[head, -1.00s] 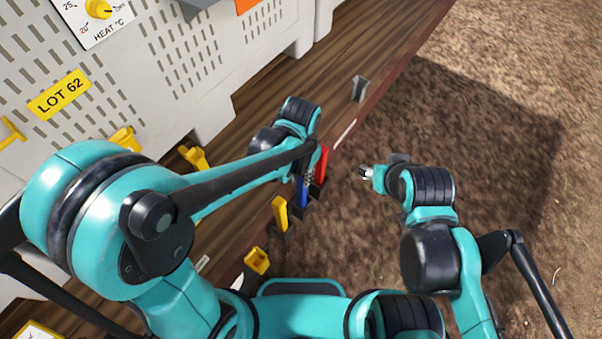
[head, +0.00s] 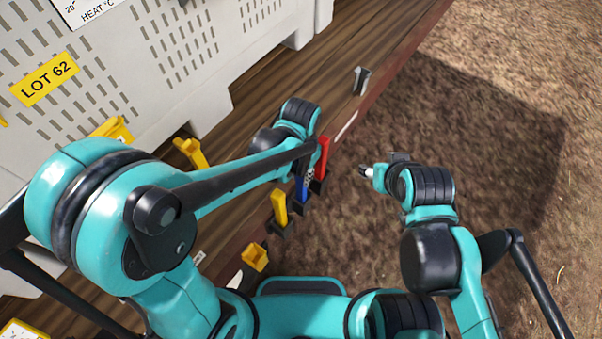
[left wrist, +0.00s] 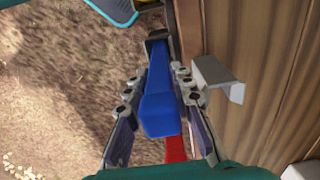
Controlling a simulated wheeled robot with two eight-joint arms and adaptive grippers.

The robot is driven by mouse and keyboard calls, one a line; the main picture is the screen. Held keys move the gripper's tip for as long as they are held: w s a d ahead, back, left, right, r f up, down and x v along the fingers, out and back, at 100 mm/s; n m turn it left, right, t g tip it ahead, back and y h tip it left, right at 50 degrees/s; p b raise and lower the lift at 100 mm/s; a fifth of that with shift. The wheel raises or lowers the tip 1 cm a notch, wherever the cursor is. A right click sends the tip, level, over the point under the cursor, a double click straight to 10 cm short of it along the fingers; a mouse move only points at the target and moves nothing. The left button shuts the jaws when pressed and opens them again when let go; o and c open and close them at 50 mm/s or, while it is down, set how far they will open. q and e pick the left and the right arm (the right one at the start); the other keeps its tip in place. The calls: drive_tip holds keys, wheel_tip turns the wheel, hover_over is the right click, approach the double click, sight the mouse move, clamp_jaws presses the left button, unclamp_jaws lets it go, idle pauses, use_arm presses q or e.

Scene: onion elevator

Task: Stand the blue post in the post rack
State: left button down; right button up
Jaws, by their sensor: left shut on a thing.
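The blue post (head: 302,188) is between the fingers of my left gripper (head: 309,177), which is shut on it. In the left wrist view the blue post (left wrist: 159,100) runs between both fingers (left wrist: 155,105), and its far end meets a dark holder (left wrist: 157,37). I cannot tell how deep it sits there. The post rack shows as dark holders (head: 299,208) along the bench edge. A red post (head: 323,157) and a yellow post (head: 279,207) stand in holders on either side. My right gripper (head: 367,172) is over the ground, away from the rack; its jaws are unclear.
A grey bracket (head: 361,80) stands near the bench edge. A yellow cup-like piece (head: 254,257) is at the edge nearer me. Bare ground lies to the right.

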use_arm(q)
drive_tip(key=c, duration=1.2)
unclamp_jaws()
wheel_tip(320, 180, up, 12)
drive_tip(key=shift+f, duration=0.1)
